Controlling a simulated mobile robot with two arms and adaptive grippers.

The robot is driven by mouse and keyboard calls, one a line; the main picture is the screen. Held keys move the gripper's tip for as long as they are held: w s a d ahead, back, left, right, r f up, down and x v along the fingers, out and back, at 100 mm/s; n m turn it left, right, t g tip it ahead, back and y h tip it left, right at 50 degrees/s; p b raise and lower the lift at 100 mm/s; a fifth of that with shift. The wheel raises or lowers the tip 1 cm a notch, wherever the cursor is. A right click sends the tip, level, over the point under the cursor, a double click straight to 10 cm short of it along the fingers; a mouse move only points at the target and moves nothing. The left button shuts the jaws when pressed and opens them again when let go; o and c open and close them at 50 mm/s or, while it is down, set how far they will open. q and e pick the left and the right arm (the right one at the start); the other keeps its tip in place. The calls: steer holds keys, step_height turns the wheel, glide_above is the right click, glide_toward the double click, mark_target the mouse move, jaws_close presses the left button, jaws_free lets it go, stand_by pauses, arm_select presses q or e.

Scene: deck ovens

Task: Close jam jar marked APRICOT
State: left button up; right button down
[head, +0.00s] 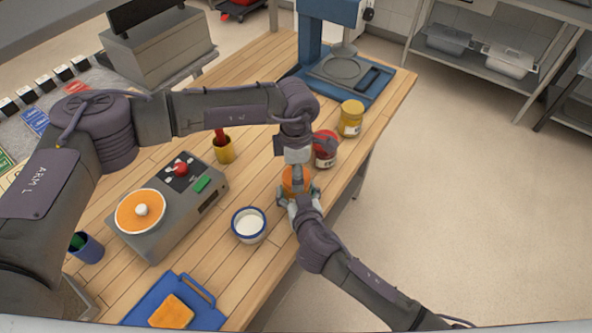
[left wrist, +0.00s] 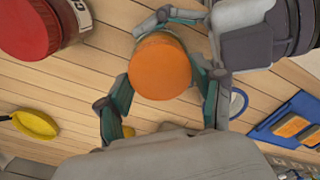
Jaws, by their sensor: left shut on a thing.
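An orange-topped jar (head: 294,180) stands near the right edge of the wooden table; its label is hidden. My left gripper (head: 297,168) points down over it. In the left wrist view, the round orange lid (left wrist: 160,66) sits between my left gripper's teal fingers (left wrist: 165,92), which are shut on it. My right gripper (head: 298,196) comes from the front right, lower down, with its fingers around the jar's body. Whether the lid sits fully on the jar cannot be seen. A red jar (head: 326,150) and a yellow jar (head: 350,119) stand behind.
A white bowl with a blue rim (head: 248,225) stands left of the jar. A blue machine (head: 325,55) stands at the back.

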arm_select(q)
steer(key=m, duration=0.5)
arm_select(e)
steer(key=shift+f, duration=0.1)
arm_select(q)
steer(key=o, duration=1.4)
steer(key=shift+c, duration=0.2)
steer(key=shift+r, duration=0.1)
step_height(320, 180, up, 12)
arm_select(e)
jaws_free()
